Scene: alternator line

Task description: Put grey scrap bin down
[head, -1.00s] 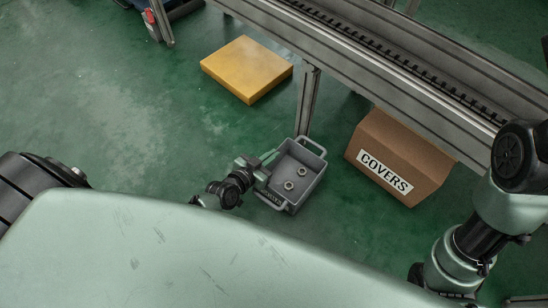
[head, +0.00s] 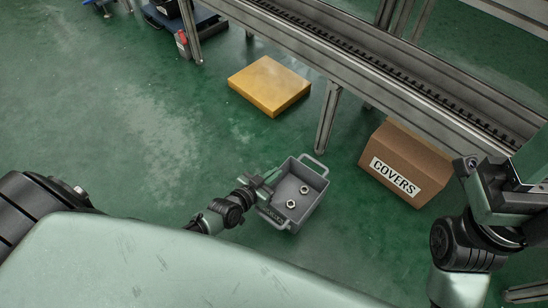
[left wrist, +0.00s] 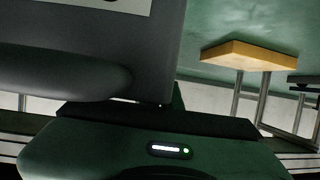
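The grey scrap bin (head: 311,205) is an open box with a loop handle at its far end and another at its near end. Two metal rings lie inside, and its near face carries a label. My left gripper (head: 265,186) is at the bin's left side, shut on it by the look of it; the fingertips are hidden. In the left wrist view the bin's grey wall (left wrist: 150,50) fills the upper left, close to the gripper body. Whether the bin touches the floor cannot be told. My right arm is at the right edge; its gripper's opening is unclear.
A yellow slab (head: 269,86) lies on the green floor behind the bin. A brown carton marked COVERS (head: 415,160) stands to the right, beneath a conveyor (head: 400,88). A conveyor leg (head: 327,118) stands just behind the bin. Floor to the left is clear.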

